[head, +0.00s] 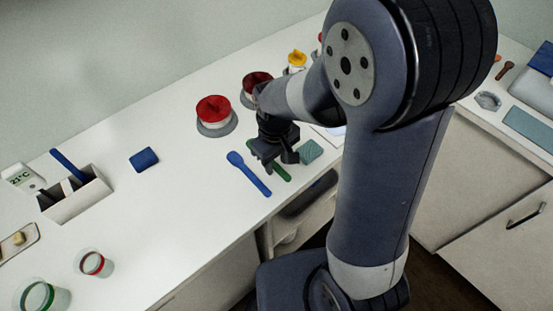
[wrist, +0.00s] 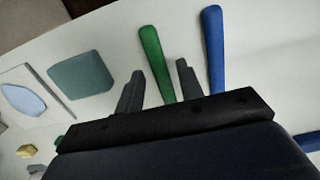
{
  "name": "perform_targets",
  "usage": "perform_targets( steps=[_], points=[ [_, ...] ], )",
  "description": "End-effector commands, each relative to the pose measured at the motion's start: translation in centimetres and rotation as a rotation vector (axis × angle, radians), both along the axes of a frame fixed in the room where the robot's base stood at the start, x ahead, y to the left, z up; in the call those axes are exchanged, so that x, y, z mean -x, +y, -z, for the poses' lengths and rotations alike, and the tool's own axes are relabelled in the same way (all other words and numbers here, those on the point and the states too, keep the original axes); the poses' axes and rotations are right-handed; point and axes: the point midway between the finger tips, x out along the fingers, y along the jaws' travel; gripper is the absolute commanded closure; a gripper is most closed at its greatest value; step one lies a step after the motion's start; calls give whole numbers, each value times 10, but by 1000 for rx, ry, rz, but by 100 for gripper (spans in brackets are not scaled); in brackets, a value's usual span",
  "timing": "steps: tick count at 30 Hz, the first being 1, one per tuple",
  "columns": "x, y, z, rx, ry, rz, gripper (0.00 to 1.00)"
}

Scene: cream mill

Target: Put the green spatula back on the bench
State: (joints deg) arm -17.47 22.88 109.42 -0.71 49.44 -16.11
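The green spatula (head: 282,173) lies on the white bench (head: 190,180) near its front edge, partly hidden under my gripper (head: 280,162) in the head view. In the wrist view its green handle (wrist: 156,62) shows between the two fingers of my gripper (wrist: 159,72), with a gap on each side. My gripper is open, pointing down over the handle. The rest of the spatula is hidden behind the gripper body. Whether the fingers reach down to the bench surface I cannot tell.
A blue spatula (head: 249,174) lies close beside the green one, left in the head view. A teal sponge (head: 310,151) lies to the right. Red-topped jars (head: 213,110) stand behind. A blue pad (head: 144,159) and a utensil box (head: 76,198) are left. Open bench lies between.

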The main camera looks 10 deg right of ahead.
Motion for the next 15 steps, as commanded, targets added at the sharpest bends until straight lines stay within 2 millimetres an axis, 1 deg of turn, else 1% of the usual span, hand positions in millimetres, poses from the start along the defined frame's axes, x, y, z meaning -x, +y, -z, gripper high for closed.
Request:
perform_targets(
  steps=[2,10,13,15],
  points=[
    [0,0,0,0,0,0,58],
    [0,0,-2,0,-2,0,58],
    [-1,0,-12,-1,-4,0,58],
    [-2,1,-23,-2,-6,0,58]
  ],
)
